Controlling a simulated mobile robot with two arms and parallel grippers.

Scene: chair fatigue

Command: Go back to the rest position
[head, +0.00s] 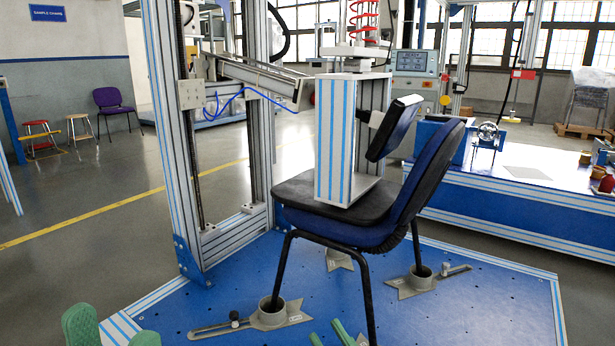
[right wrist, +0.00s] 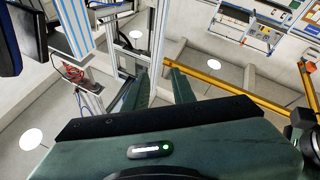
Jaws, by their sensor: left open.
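My left gripper (head: 113,330) is at the bottom left edge of the head view. Its two green fingers stand apart with nothing between them. My right gripper (head: 328,334) shows only as green fingertips at the bottom middle, near the chair's front legs. In the right wrist view the right gripper's fingers (right wrist: 161,86) point away with a gap between them and hold nothing. The blue and black chair (head: 385,229) stands on the blue test platform (head: 480,310), apart from the left gripper. A striped box-shaped block (head: 335,140) rests on its seat.
The aluminium test frame (head: 172,130) rises at the left of the platform. Grey foot clamps (head: 262,318) sit around the chair legs. A blue workbench (head: 510,200) stands at the right. Open floor (head: 70,280) lies to the left, with a purple chair (head: 113,102) and stools behind.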

